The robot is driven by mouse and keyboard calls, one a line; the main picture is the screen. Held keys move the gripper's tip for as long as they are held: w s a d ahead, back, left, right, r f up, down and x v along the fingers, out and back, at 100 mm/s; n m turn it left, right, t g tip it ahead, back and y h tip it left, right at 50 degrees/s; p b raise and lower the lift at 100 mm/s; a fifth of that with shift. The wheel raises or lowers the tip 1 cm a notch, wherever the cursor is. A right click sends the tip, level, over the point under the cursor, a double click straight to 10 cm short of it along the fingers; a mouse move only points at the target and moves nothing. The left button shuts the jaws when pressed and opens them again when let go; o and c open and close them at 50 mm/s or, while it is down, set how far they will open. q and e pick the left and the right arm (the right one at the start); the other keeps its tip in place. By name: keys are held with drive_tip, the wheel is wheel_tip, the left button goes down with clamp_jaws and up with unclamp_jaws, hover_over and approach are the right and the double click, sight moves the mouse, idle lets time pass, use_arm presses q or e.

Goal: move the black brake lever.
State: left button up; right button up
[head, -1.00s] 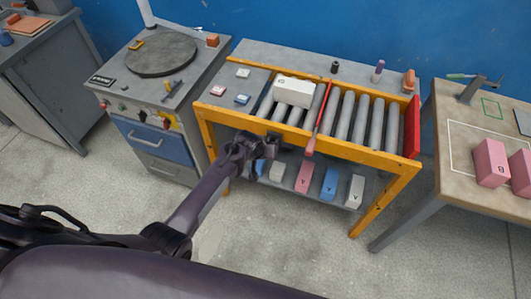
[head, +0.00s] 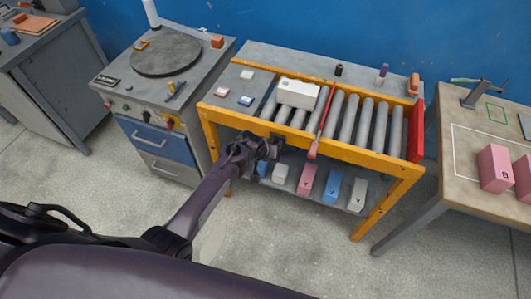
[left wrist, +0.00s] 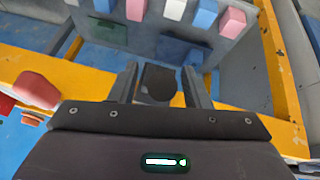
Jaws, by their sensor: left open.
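The black brake lever (left wrist: 158,82) shows in the left wrist view as a dark piece with a rounded end, between the two fingers of my left gripper (left wrist: 160,84). There it lies in front of the yellow frame (left wrist: 240,105); I cannot tell whether a finger touches it. In the head view my open left gripper (head: 268,147) is at the front side of the roller table, just below its yellow front rail (head: 350,153). The lever is mostly hidden there behind the gripper. My right gripper is not in view.
A white block (head: 298,93) sits on the rollers (head: 365,115), beside a red bar (head: 321,125) with a handle. Several coloured blocks stand on the lower shelf (left wrist: 125,40). A control cabinet (head: 160,140) is at left, a table with pink blocks (head: 494,168) at right.

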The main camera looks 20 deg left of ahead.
use_arm(q)
drive_tip(key=v, duration=0.6)
drive_tip(key=shift+s+r, duration=0.15)
drive_tip(key=shift+r, duration=0.2)
drive_tip(key=shift+f, duration=0.1)
drive_tip(key=s+f+m+g+b, duration=0.1)
drive_tip(key=s+f, duration=0.9)
drive_tip(key=f, duration=0.3)
drive_tip(key=s+f+g+b, duration=0.1)
drive_tip(key=s+f+g, duration=0.1)
drive_tip(key=s+f, duration=1)
drive_tip(key=s+a+f+m, duration=0.1)
drive_tip(key=s+f, duration=0.3)
drive_tip(key=s, duration=0.4)
drive_tip(key=s+a+f+g+y+b, duration=0.1)
drive_tip(key=s+f, duration=0.3)
drive_tip(key=s, duration=0.4)
drive_tip(key=s+a+f+m, duration=0.1)
drive_tip(key=s+a+f, duration=0.1)
drive_tip(key=s+f, duration=0.3)
drive_tip(key=s, duration=0.2)
drive_tip(key=shift+s+a+m+g+b, duration=0.3)
drive_tip(key=shift+s+a+g, duration=0.1)
